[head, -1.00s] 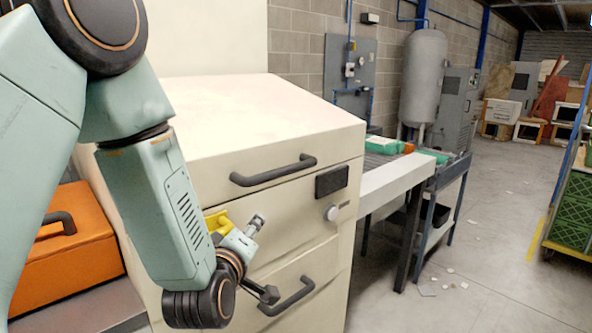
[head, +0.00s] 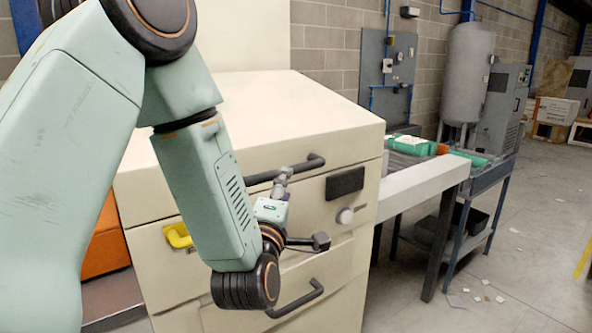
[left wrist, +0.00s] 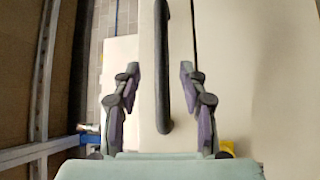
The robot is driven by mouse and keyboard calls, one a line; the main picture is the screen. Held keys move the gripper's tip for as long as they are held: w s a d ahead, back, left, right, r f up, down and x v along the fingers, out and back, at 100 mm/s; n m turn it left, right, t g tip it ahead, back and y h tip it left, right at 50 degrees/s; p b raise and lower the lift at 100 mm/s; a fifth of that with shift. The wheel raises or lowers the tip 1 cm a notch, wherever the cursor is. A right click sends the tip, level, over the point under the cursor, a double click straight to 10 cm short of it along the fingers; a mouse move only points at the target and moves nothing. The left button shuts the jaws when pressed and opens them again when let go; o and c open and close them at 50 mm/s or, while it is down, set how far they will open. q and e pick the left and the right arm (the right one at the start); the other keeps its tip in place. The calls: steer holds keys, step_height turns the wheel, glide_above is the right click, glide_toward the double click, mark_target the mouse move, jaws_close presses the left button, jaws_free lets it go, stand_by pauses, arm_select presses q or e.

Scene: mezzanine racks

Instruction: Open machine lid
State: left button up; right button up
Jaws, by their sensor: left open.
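The cream machine (head: 345,270) fills the middle of the head view. Its lid (head: 290,115) lies shut on top, with a dark bar handle (head: 313,162) on the lid's front face. My left gripper (head: 302,208) is open in front of the machine, just below the handle in the picture; one finger overlaps the bar. In the left wrist view the handle (left wrist: 161,65) runs between the two open fingers of my left gripper (left wrist: 159,85), apart from both. How far the bar reaches in between them I cannot tell. My right gripper is not in view.
A lower dark handle (head: 298,300), a black panel (head: 345,182), a round knob (head: 346,216) and a yellow part (head: 178,236) are on the machine front. An orange box (head: 105,240) stands left. A bench (head: 425,188) adjoins on the right, with open floor beyond.

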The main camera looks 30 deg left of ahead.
arm_select(q)
steer(key=x, duration=0.7)
steer(key=shift+a, duration=0.35)
steer(key=shift+w+a+f, duration=0.1)
steer(key=shift+w+a, duration=0.05)
steer(key=shift+a, duration=0.2)
steer(key=shift+d, duration=0.45)
steer(key=shift+w+d, duration=0.1)
steer(key=shift+c, duration=0.8)
steer(key=shift+a, duration=0.45)
steer(key=c, duration=0.4)
steer(key=shift+d, duration=0.15)
jaws_close()
